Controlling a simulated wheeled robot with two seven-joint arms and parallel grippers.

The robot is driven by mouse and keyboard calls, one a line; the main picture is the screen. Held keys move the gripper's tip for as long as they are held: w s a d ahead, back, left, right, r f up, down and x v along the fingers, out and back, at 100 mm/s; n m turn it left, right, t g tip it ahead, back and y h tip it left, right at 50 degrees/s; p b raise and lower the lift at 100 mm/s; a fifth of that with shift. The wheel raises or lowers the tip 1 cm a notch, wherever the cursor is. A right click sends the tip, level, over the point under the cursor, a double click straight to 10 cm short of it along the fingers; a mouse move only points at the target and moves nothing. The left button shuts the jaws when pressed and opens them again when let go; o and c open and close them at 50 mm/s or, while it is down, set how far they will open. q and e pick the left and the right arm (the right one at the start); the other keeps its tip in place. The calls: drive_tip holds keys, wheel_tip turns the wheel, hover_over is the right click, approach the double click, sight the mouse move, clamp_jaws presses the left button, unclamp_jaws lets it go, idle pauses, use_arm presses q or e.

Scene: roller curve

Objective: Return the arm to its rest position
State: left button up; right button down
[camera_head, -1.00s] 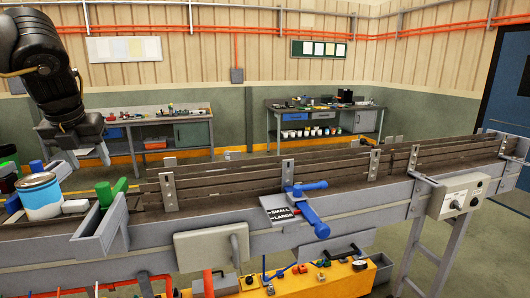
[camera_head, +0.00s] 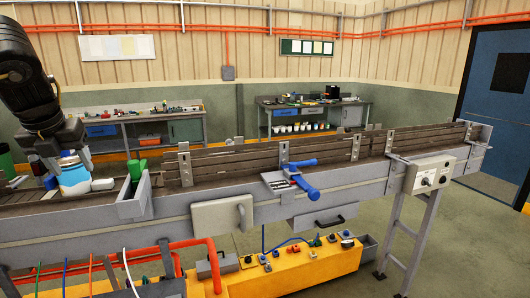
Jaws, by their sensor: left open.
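My left arm comes in from the upper left and ends in my left gripper (camera_head: 64,168), pointing down with its fingers apart. The gripper hangs over the left end of the conveyor, in front of the upper part of a white and blue can (camera_head: 75,180). I cannot tell whether the fingers touch the can. My right gripper is not in view.
The conveyor (camera_head: 230,199) with wooden side rails crosses the view, with a blue lever (camera_head: 304,180) at its middle. A yellow control bench (camera_head: 290,272) stands in front. Floor is free at right.

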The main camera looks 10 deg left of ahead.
use_arm(q)
drive_tip(key=x, duration=0.9)
drive_tip(key=s+d+f+n+t+h, duration=0.1)
drive_tip(key=d+f+n+t+h, duration=0.15)
drive_tip(key=f, duration=1.25)
drive_tip(key=s+d+f+n+t+h, duration=0.1)
drive_tip(key=s+d+f+n+t, duration=0.2)
drive_tip(key=f, duration=1.2)
drive_tip(key=s+d+f+n+g+y, duration=0.1)
drive_tip(key=s+d+f+n+y, duration=0.1)
drive_tip(key=s+d+f+n, duration=0.75)
drive_tip(key=s+d+f+n+g+h, duration=0.1)
drive_tip(key=s+d+n+g, duration=0.2)
drive_tip(key=s+d+n, duration=0.45)
drive_tip(key=s+d+f+n+g, duration=0.2)
drive_tip(key=s+d+n, duration=0.25)
drive_tip(key=d, duration=0.55)
wheel_tip(320, 180, down, 27)
drive_tip(key=g, duration=0.1)
drive_tip(key=s+a+f+g+b, duration=0.1)
drive_tip(key=s+a+f, duration=0.2)
drive_tip(key=s+f, duration=1.2)
drive_tip(key=shift+s+a+f, duration=0.15)
drive_tip(key=shift+s+f, duration=0.2)
drive_tip(key=shift+s, duration=0.55)
